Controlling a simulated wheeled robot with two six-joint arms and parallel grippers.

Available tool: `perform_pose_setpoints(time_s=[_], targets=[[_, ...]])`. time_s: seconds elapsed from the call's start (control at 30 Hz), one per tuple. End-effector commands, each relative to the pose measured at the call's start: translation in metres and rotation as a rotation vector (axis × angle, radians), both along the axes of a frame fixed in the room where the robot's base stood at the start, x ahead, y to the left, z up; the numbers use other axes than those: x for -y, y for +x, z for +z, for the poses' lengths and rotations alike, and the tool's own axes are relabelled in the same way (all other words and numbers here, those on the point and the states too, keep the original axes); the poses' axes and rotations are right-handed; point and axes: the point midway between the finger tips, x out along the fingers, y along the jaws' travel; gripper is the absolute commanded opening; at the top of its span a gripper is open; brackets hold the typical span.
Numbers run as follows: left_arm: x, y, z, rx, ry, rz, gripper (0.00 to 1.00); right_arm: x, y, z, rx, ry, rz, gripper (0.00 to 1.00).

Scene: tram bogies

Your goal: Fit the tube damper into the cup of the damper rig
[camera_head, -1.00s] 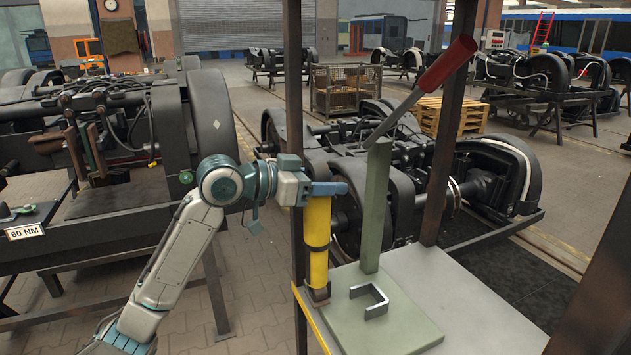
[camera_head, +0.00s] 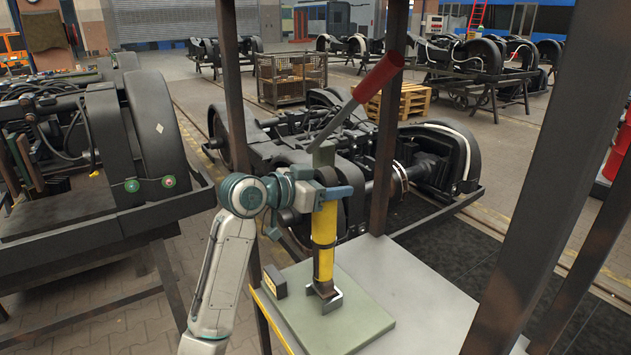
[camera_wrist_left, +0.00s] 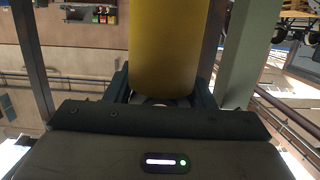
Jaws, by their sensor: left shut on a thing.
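My left gripper (camera_head: 335,196) is shut on the yellow tube damper (camera_head: 325,240), near its top. The damper hangs upright with a dark band and a dark foot at its lower end. Its foot is at the small grey U-shaped cup (camera_head: 333,303) on the pale green base plate (camera_head: 372,325) of the damper rig; I cannot tell whether it is inside or just above or in front. In the left wrist view the damper (camera_wrist_left: 175,45) fills the middle, between the jaws. The rig's green post is mostly hidden behind the gripper and damper. My right gripper is not in view.
A lever with a red handle (camera_head: 378,76) slants above the rig. Dark uprights (camera_head: 388,130) of the stand frame the left arm. A small dark block (camera_head: 274,281) sits at the plate's left corner. The grey tabletop (camera_head: 420,285) is clear at the right.

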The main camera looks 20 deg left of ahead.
Motion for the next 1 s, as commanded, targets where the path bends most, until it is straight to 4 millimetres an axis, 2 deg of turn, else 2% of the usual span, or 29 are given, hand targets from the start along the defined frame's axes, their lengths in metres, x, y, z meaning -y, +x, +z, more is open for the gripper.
perform_pose_setpoints(time_s=[0.17, 0.5, 0.87, 0.9, 0.97, 1.0], targets=[[0.004, 0.003, -0.001, 0.003, -0.001, 0.0, 0.0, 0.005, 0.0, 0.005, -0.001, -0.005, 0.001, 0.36], [0.003, 0.002, -0.031, 0.005, -0.001, 0.001, 0.0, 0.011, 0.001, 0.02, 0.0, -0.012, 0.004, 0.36], [0.003, 0.002, -0.035, 0.006, -0.001, 0.0, 0.0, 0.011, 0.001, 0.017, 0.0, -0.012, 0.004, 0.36], [0.003, 0.002, -0.037, 0.001, 0.001, 0.001, 0.57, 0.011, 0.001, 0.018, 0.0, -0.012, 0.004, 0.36], [0.003, 0.002, -0.037, 0.0, 0.0, 0.001, 0.69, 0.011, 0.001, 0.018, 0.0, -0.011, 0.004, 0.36], [0.003, 0.002, -0.037, 0.0, 0.0, 0.001, 0.71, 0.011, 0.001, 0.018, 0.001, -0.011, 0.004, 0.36]])
